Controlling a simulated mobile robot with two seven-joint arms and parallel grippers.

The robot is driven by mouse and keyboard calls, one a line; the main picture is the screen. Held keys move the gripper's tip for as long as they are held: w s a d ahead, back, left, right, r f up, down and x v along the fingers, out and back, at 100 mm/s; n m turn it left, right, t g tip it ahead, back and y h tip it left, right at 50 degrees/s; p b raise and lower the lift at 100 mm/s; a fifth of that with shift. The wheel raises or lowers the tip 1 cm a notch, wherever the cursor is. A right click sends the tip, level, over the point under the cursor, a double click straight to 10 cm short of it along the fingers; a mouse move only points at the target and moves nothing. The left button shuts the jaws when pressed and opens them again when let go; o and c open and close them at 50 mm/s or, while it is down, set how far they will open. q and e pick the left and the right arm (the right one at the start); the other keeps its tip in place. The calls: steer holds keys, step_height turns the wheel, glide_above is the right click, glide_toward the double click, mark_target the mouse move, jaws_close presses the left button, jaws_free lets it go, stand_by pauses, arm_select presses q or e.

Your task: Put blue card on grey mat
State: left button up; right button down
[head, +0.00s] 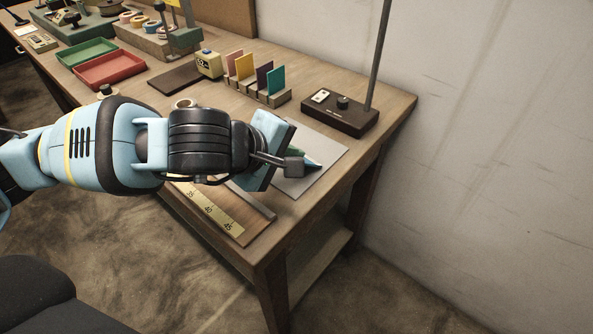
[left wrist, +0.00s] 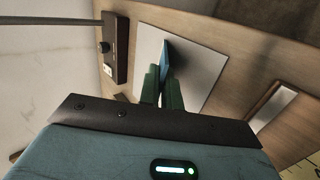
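The blue card (head: 313,164) shows beyond my left gripper (head: 301,156) in the head view, mostly hidden by the gripper and wrist. In the left wrist view the blue card (left wrist: 166,58) stands on edge between the green fingers of my left gripper (left wrist: 162,88), which are shut on it. The grey mat (head: 326,150) lies flat near the table's right end, under the card and gripper. It also shows in the left wrist view (left wrist: 205,70). I cannot tell whether the card's lower edge touches the mat. My right gripper is not in view.
A rack (head: 262,93) with several coloured cards stands behind the mat. A dark control box (head: 340,113) with a pole is at the back right. A ruler (head: 215,210) lies along the front edge. Red (head: 110,69) and green (head: 86,52) trays are farther left.

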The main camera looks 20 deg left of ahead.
arm_select(q)
steer(key=shift+o, duration=1.1)
steer(key=shift+s+r, duration=0.1)
steer(key=shift+r, duration=0.05)
steer(key=p+v, duration=0.2)
steer(key=v, duration=0.5)
steer(key=shift+s+a+r, duration=0.2)
steer(key=shift+s, duration=0.05)
